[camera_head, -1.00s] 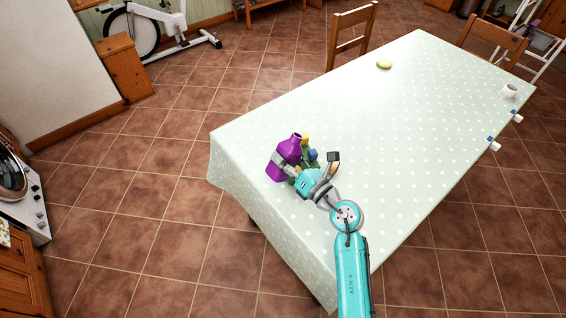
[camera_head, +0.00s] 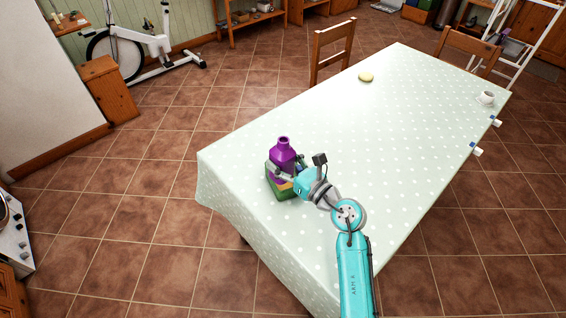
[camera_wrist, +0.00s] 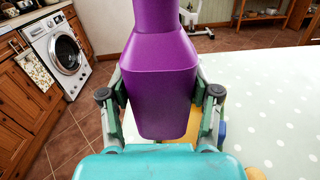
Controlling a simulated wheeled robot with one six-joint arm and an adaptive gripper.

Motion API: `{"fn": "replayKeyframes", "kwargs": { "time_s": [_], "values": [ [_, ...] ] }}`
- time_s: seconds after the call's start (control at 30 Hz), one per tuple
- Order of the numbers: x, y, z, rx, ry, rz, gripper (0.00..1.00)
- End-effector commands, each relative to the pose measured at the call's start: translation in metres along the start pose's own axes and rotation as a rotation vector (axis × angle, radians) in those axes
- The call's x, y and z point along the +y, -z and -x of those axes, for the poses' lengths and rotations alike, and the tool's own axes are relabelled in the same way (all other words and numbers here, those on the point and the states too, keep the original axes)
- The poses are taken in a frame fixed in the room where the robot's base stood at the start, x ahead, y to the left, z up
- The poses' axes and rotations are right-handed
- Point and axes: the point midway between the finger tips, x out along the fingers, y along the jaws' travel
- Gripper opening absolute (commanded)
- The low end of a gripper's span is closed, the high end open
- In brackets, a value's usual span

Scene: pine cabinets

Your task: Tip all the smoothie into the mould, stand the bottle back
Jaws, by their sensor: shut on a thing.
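A purple bottle (camera_head: 283,158) is held over the near left part of the table, neck up and close to upright. My gripper (camera_head: 284,173) is shut around its body; in the wrist view the bottle (camera_wrist: 160,85) sits between both fingers, its neck cut off by the top edge. A green thing with orange and purple parts (camera_head: 286,195) shows just below and behind the gripper, mostly hidden. I cannot tell whether it is the mould, or whether the bottle touches it. The smoothie is not visible.
A dotted pale green cloth covers the table (camera_head: 360,130). A yellow round thing (camera_head: 366,77) lies at the far edge, a white cup (camera_head: 487,97) at the far right. Small white-and-blue pieces (camera_head: 476,150) sit along the right edge. The table's middle is clear. Chairs stand behind.

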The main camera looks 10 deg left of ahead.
Motion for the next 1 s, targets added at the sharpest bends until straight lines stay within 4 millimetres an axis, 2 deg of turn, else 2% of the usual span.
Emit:
{"fn": "replayKeyframes", "kwargs": {
  "time_s": [0.27, 0.7, 1.0],
  "values": [
    [0.0, -0.003, 0.0, -0.002, 0.0, 0.0, 0.0],
    [0.003, -0.037, 0.0, -0.002, 0.0, 0.001, 0.0],
    [0.003, -0.041, 0.0, -0.001, 0.0, -0.001, 0.0]
  ]
}}
